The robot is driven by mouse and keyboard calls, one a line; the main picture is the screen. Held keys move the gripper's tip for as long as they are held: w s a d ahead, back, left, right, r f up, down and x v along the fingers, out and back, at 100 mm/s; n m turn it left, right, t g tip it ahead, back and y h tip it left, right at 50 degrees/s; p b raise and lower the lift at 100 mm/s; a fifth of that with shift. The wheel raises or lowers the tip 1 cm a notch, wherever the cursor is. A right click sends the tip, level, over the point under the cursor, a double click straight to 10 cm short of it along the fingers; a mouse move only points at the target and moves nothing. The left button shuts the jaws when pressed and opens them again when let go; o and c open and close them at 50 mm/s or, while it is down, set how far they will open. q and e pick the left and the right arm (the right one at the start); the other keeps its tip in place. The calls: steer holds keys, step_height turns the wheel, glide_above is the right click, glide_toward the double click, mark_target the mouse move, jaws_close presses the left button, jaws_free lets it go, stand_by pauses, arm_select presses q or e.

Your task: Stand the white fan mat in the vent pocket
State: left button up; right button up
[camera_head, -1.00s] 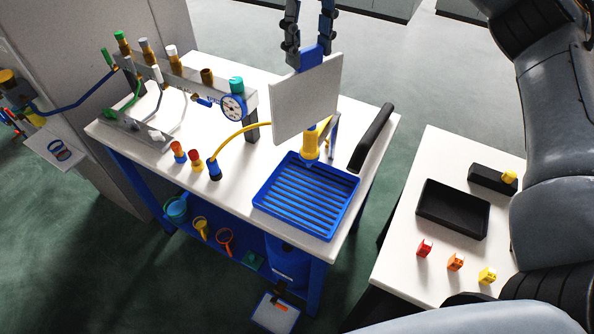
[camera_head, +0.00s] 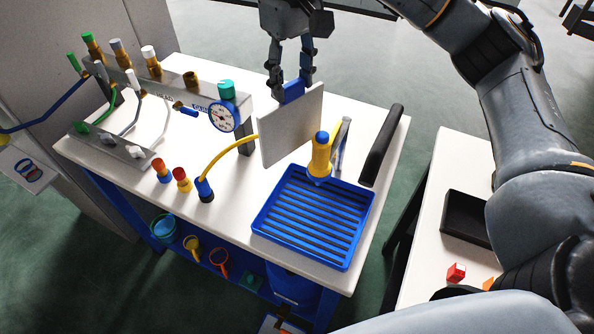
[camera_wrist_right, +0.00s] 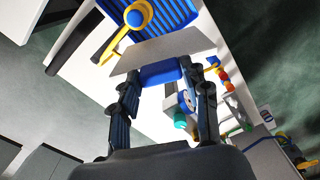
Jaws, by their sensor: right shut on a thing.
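The white fan mat (camera_head: 289,130) is a thin white panel with a blue grip block (camera_head: 292,91) on its top edge. My right gripper (camera_head: 291,82) is shut on the block and holds the mat upright above the white bench, left of the yellow nozzle piece. In the right wrist view the mat (camera_wrist_right: 163,50) shows nearly edge-on beyond the fingers (camera_wrist_right: 160,85), with the blue block between them. I cannot tell which part is the vent pocket. My left gripper is not in view.
A blue slatted tray (camera_head: 260,221) lies on the bench front, with the yellow nozzle piece (camera_head: 320,155) over its back edge. A yellow hose (camera_head: 228,153), a dial gauge (camera_head: 222,117) and a valve manifold (camera_head: 205,93) stand left. A black bar (camera_head: 382,143) lies right.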

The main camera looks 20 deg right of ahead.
mark_target(294, 150)
step_height(294, 150, down, 16)
steer(key=shift+f+p, duration=0.1)
steer(key=shift+p, duration=0.8)
steer(key=shift+f+p, duration=0.4)
steer(key=shift+f, duration=2.05)
steer(key=o, duration=1.4)
steer(key=shift+f, duration=0.15)
